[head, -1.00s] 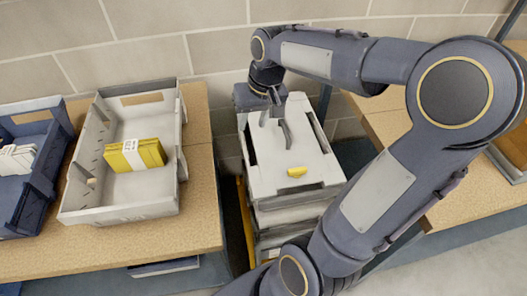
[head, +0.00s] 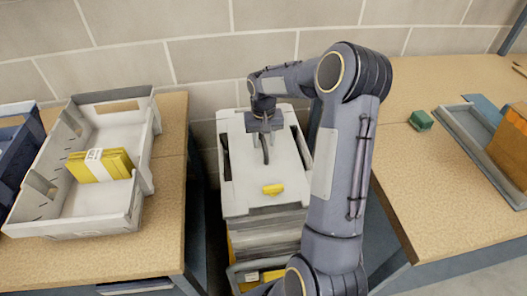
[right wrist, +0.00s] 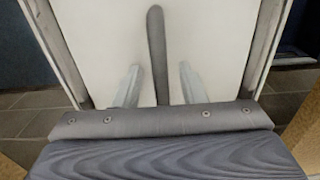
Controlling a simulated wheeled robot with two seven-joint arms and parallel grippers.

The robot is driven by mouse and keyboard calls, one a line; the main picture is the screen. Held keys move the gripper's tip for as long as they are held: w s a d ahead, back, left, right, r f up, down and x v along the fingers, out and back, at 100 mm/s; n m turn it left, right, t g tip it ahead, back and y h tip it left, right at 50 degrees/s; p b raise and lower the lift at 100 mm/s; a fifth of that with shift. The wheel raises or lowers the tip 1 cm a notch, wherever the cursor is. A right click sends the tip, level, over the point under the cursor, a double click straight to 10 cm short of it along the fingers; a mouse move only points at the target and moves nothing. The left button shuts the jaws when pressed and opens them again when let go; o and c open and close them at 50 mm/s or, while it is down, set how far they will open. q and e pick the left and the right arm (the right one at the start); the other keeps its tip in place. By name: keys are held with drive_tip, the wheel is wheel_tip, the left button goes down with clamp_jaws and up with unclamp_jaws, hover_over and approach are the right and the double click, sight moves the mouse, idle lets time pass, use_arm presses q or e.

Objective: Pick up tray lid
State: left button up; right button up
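The white tray lid (head: 241,185) lies flat on top of a stack of grey trays (head: 265,235) between two tables. It has a dark bar-like grip (head: 266,153), dark side slots and a yellow piece (head: 273,189) near its front edge. My right gripper (head: 263,138) points down over the lid's far half. In the right wrist view, my right gripper (right wrist: 159,80) has its two light fingers apart. The dark bar (right wrist: 156,45) shows between them with a gap on both sides; contact is not visible. My left gripper is not in view.
On the left table (head: 150,225), a grey open tray (head: 75,222) holds a banded yellow bundle (head: 100,165); a blue tray (head: 12,155) stands beside it. The right table (head: 420,190) carries a green block (head: 421,120) and a grey tray (head: 465,140). A block wall stands close behind.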

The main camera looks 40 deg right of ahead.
drive_tip(key=shift+f, duration=0.45)
clamp_jaws()
drive_tip(key=shift+r, duration=0.2)
